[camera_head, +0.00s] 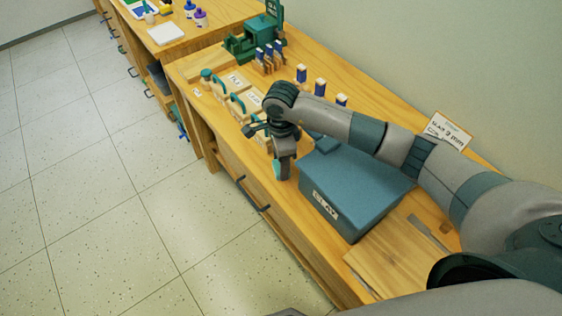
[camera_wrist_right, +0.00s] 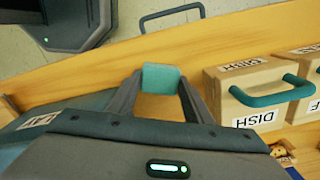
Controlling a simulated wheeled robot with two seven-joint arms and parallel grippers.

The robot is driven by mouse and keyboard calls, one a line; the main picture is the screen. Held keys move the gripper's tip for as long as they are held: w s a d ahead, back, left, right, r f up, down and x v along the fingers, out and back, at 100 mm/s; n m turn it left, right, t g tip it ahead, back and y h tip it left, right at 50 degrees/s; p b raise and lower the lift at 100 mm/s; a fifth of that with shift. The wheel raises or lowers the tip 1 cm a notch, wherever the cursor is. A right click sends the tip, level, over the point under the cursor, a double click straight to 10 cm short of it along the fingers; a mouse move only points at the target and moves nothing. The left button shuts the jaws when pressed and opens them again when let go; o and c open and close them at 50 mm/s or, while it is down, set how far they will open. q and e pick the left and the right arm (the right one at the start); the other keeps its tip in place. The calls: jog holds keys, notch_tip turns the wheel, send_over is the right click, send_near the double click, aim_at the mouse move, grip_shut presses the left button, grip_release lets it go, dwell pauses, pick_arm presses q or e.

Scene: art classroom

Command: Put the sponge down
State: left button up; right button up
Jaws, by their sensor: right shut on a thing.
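A small teal sponge (camera_wrist_right: 162,78) is pinched between the fingertips of my right gripper (camera_wrist_right: 160,86) in the wrist view. In the head view my right gripper (camera_head: 281,174) points down at the counter's front edge, between the blue clay box and the labelled dish boxes. A sliver of the sponge (camera_head: 276,169) shows there beside the fingers. I cannot tell whether the sponge touches the wood. My left gripper is not in view.
The blue clay box (camera_head: 352,188) stands right of the gripper. Wooden dish boxes (camera_wrist_right: 246,92) with teal handles stand on its other side. A drawer handle (camera_head: 252,194) juts from the counter front (camera_head: 222,160). A wooden board (camera_head: 385,262) lies nearer me.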

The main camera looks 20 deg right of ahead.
jog(key=o, duration=1)
jog(key=shift+r+p, duration=0.15)
jog(key=shift+p, duration=0.15)
jog(key=shift+r, duration=0.2)
notch_tip(320, 180, up, 5)
jog(key=shift+b, duration=1.15)
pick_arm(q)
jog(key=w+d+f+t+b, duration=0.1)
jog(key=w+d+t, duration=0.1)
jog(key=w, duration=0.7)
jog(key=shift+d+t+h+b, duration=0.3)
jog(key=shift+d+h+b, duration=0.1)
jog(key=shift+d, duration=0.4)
pick_arm(e)
jog(key=shift+r, duration=3.3)
